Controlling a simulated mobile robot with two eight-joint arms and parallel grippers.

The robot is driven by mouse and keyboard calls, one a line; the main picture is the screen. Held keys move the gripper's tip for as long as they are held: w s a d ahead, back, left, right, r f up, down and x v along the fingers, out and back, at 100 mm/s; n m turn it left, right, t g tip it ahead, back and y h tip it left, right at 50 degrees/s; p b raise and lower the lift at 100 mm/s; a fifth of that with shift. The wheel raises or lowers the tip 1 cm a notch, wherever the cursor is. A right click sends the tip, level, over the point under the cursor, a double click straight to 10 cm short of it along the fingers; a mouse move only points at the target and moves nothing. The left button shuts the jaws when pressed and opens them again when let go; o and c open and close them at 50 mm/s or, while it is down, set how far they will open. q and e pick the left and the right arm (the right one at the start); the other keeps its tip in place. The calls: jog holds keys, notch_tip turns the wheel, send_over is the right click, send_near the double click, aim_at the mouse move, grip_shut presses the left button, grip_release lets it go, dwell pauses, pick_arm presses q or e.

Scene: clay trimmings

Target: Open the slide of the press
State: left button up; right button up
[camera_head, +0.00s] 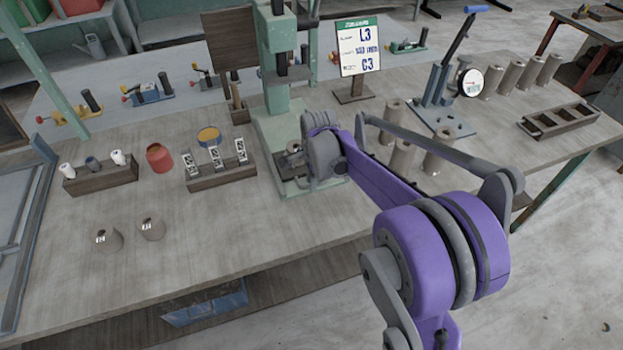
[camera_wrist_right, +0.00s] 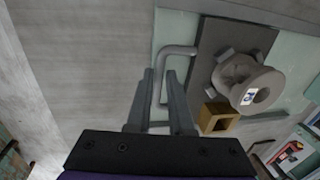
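The green press (camera_head: 275,60) stands at the back of the table. Its pale green base (camera_head: 280,128) carries a dark slide plate, seen best in the right wrist view (camera_wrist_right: 206,58). A grey bent rod handle (camera_wrist_right: 178,50) comes off the slide's left side in that view. A round grey clay-like piece with a small label (camera_wrist_right: 243,78) and a tan block (camera_wrist_right: 217,118) sit at the slide. My right gripper (camera_wrist_right: 161,76) is open, with the handle between its fingers; contact cannot be told. In the head view my right arm hides part of the slide. My left gripper is not in view.
Several clay cylinders and a blue lever device (camera_head: 440,85) stand right. The front-middle tabletop is clear.

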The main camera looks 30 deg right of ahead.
jog(key=o, duration=0.3)
jog(key=r, duration=0.3)
jog(key=s+r, duration=0.1)
jog(key=r, duration=0.3)
jog(key=s+r, duration=0.1)
jog(key=r, duration=0.2)
jog(key=shift+a+r+p, duration=0.2)
jog(key=shift+r+p, duration=0.15)
jog(key=s+a+f+n+t, duration=0.1)
jog(key=s+a+f+n, duration=0.1)
jog(key=s+a+n, duration=0.3)
jog(key=s+a+f+n+t+p, duration=0.1)
jog(key=s+a+f+n, duration=0.1)
jog(key=s+a+n, duration=0.3)
jog(key=s+a+f+n+t+p, duration=0.1)
jog(key=s+a+f+n, duration=0.2)
jog(key=s+n, duration=0.6)
jog(key=shift+s+a+n, duration=0.1)
jog(key=shift+a+n, duration=0.7)
jog(key=shift+a, duration=0.3)
